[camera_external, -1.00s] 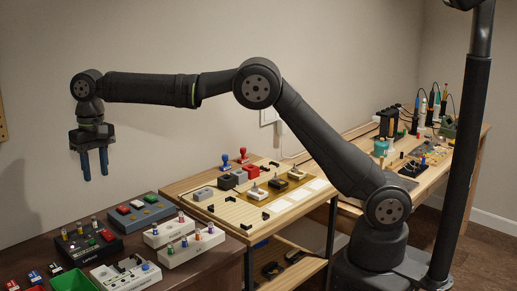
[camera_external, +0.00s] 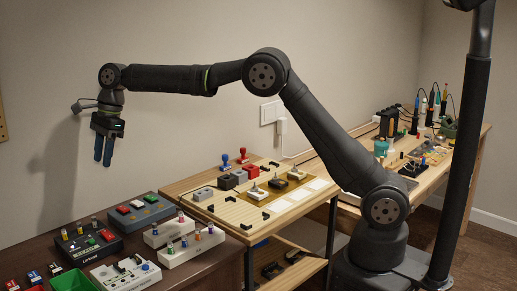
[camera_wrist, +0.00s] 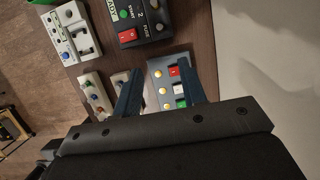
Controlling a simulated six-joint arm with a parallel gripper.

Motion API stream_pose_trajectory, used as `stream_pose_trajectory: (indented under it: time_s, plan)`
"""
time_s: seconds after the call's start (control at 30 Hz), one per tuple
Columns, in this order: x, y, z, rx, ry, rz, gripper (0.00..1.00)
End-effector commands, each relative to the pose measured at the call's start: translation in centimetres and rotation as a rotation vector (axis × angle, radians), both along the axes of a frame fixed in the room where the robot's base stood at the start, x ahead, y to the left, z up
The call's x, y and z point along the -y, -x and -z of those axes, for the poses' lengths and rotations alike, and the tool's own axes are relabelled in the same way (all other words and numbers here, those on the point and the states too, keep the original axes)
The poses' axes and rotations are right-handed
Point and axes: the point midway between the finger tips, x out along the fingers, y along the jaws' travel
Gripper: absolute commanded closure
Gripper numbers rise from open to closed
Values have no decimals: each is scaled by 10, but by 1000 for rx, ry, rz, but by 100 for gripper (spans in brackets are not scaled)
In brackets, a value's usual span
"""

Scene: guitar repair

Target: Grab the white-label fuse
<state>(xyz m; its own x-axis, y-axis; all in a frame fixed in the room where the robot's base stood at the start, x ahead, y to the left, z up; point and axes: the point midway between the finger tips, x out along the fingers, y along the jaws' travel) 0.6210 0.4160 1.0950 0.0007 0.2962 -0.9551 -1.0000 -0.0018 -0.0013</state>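Several small capped cylinders that look like fuses stand on the boxes at the lower left of the external view. Some stand on the black box (camera_external: 95,247), others on a white box (camera_external: 158,235) and on a longer white box (camera_external: 195,247). Their labels are too small to read, so I cannot tell which is the white-label fuse. My gripper (camera_external: 103,163) hangs fingers-down in the air, well above these boxes. In the wrist view my gripper (camera_wrist: 158,84) has its two blue fingers apart with nothing between them. The fingers partly cover the white boxes there.
A grey box (camera_external: 147,209) with red, white and green tops stands behind the white boxes. A green bin (camera_external: 70,283) and several small parts are at the front left. A wooden workbench (camera_external: 180,190) with blocks and stamps stands to the right. The air around my gripper is clear.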

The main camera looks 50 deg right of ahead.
Motion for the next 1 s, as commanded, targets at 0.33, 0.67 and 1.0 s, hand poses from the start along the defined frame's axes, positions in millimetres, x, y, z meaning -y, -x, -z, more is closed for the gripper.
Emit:
stream_pose_trajectory:
  time_s: [0.33,0.67,1.0]
  plan:
    - [-20,1,64,-5,2,3,62]
    - [-35,1,112,-3,1,1,62]
    - [-47,0,139,-4,2,1,62]
